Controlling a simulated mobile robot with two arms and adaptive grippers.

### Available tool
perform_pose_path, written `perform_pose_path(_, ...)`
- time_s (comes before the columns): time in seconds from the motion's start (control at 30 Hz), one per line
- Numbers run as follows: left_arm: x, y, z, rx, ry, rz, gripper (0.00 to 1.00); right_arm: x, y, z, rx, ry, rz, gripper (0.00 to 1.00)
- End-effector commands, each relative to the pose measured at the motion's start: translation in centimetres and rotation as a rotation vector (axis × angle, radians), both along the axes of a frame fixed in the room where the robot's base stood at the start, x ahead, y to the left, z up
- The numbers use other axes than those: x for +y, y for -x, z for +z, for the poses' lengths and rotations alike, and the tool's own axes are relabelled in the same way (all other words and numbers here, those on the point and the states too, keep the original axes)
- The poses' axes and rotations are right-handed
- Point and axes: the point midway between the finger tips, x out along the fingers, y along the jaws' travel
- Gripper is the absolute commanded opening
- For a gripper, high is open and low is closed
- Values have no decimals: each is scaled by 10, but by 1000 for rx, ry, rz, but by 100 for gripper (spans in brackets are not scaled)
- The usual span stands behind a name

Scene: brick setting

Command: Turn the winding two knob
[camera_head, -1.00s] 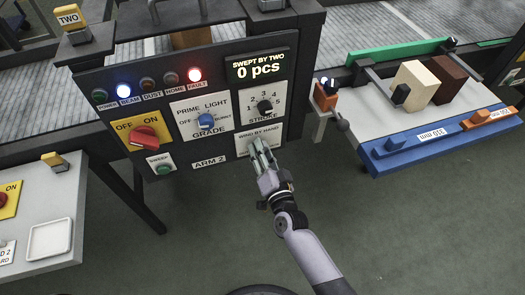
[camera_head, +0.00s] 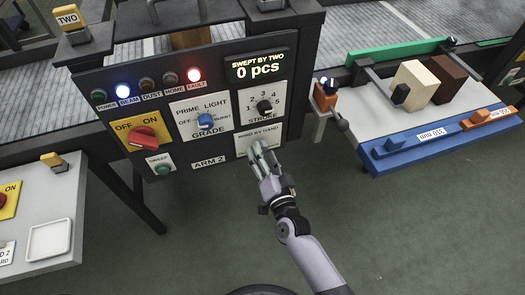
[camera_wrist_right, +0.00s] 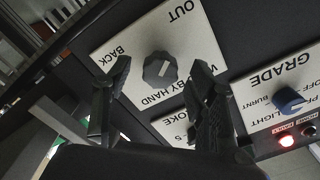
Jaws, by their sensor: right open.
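The winding knob (camera_wrist_right: 160,69) is dark and faceted with a pale pointer mark. It sits on a white plate (camera_wrist_right: 188,30) lettered BACK, OUT and "by hand" in the right wrist view. The same plate shows at the lower right of the panel in the head view (camera_head: 246,137); there the fingers hide the knob. My right gripper (camera_head: 256,149) is open in front of the plate. In the right wrist view its fingertips (camera_wrist_right: 161,67) appear on either side of the knob, apart from it; the remaining depth is hard to tell. My left gripper is out of view.
The dark panel carries the GRADE knob (camera_head: 206,121), STROKE knob (camera_head: 264,107), red ON/OFF switch (camera_head: 143,136) and green SWEEP button (camera_head: 163,170). The blue and red lamps are lit. An orange-topped post (camera_head: 325,95) stands right of the panel. The floor below is clear.

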Motion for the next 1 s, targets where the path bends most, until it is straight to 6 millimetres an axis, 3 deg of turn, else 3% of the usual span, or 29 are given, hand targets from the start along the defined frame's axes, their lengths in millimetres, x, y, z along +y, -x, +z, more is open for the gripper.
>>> perform_pose_path(0.3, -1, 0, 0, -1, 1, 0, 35, -21, 66, -1, 4, 0, 1, 52)
perform_pose_path(0.5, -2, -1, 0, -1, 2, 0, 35, -30, 92, -1, 1, 1, 0, 52)
perform_pose_path(1.0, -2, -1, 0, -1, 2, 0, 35, -32, 100, 0, 0, 0, 0, 52)
